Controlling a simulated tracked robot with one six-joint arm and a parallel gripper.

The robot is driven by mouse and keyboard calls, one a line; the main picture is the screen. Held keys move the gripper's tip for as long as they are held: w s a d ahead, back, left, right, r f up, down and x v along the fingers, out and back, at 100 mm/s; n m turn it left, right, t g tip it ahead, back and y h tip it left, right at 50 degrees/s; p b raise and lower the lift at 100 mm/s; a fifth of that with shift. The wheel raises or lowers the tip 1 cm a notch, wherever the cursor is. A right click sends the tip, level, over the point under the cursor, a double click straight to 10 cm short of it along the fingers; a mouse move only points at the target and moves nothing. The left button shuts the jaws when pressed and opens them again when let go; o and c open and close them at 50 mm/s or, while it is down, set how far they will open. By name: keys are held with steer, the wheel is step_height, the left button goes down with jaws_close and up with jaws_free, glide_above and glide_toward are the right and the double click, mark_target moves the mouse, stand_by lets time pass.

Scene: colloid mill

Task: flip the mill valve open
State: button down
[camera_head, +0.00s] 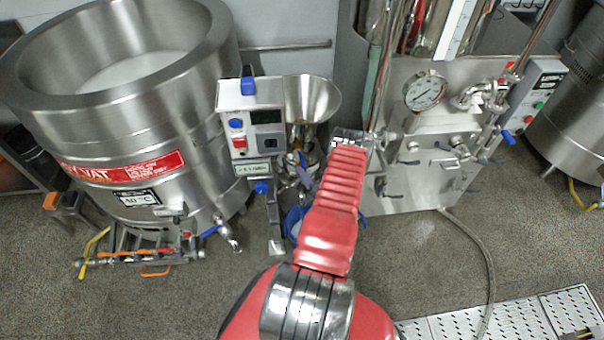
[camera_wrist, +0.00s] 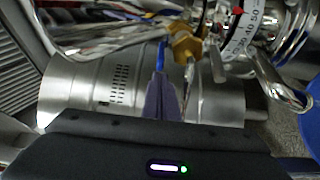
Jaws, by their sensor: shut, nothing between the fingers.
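The colloid mill with its steel hopper (camera_head: 314,98) stands at the middle of the head view, partly behind my red arm. A small blue lever (camera_head: 302,159) shows just below the hopper and looks like the mill valve handle. In the wrist view a thin blue lever (camera_wrist: 161,54) lies just beyond my gripper (camera_wrist: 163,80), beside a brass-coloured fitting (camera_wrist: 186,46). My gripper's fingers are shut and empty, close to the blue lever. I cannot tell whether they touch it.
A control box (camera_head: 250,125) stands left of the hopper, by a large steel vat (camera_head: 130,110). A machine with a gauge (camera_head: 424,91) stands to the right. A graduated dial (camera_wrist: 240,35) and a steel cylinder (camera_wrist: 85,88) crowd the gripper. A hose (camera_head: 488,270) lies on the floor.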

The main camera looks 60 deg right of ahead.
steer(key=w+a+v, duration=0.1)
steer(key=a+v, duration=0.1)
steer(key=v, duration=0.7)
stand_by(0.6)
